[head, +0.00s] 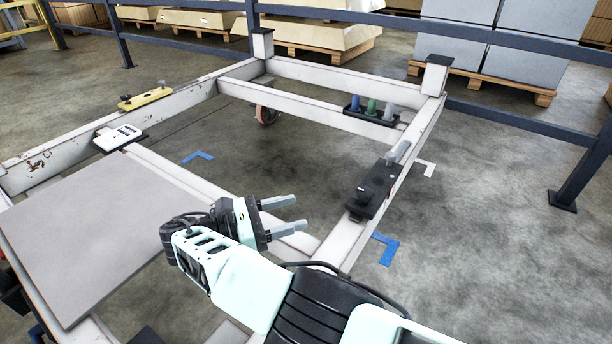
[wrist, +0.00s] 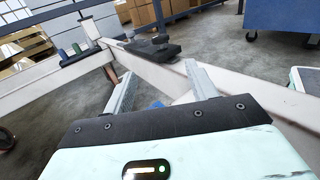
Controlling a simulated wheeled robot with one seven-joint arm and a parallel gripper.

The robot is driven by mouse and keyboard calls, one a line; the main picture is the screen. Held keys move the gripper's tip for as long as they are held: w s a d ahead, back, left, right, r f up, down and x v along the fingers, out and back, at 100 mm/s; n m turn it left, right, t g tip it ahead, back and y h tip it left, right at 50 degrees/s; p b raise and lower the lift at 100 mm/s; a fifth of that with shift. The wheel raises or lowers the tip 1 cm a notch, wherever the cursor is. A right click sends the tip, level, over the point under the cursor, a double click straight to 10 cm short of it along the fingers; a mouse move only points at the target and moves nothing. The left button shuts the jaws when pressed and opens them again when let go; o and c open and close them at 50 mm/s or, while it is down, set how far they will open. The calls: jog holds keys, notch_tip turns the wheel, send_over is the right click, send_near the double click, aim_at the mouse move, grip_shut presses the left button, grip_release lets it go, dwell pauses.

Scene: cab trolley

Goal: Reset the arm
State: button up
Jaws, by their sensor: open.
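My gripper (head: 285,216) is over the near part of the white trolley frame (head: 310,106) in the head view. Its two grey fingers point to the right, apart, with nothing between them. In the wrist view, my gripper (wrist: 158,92) shows the same open fingers, with a white frame beam (wrist: 240,95) beyond them. My pale green arm reaches in from the bottom of the head view.
A black fixture (head: 372,195) sits on the right beam. A rack with blue, green and grey pegs (head: 372,113) is on the far crossbar. A yellow block (head: 145,98) and white device (head: 118,138) are at left. A grey panel (head: 90,230) covers the near left.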

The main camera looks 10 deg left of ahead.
jog(key=w+d+r+m+g+y+p, duration=0.1)
jog(key=w+d+r+m+g+y, duration=0.25)
jog(key=d, duration=0.35)
jog(key=w+d+r+m+g+y+p, duration=0.1)
jog(key=w+d+r+m+g+y, duration=0.15)
jog(key=d+r+g, duration=0.35)
jog(key=s+d+r+m+y+p, duration=0.1)
jog(key=s+d+r+m+y, duration=0.3)
jog(key=s, duration=0.5)
jog(key=s+d+r+m+y+p, duration=0.1)
jog(key=s+d+r+m+y, duration=0.15)
jog(key=s+d, duration=0.55)
jog(key=s+d+r+m+y+p, duration=0.25)
jog(key=s+d+m, duration=0.2)
jog(key=s, duration=0.55)
notch_tip(320, 180, up, 38)
jog(key=p, duration=3.7)
jog(key=shift+a+y, duration=0.3)
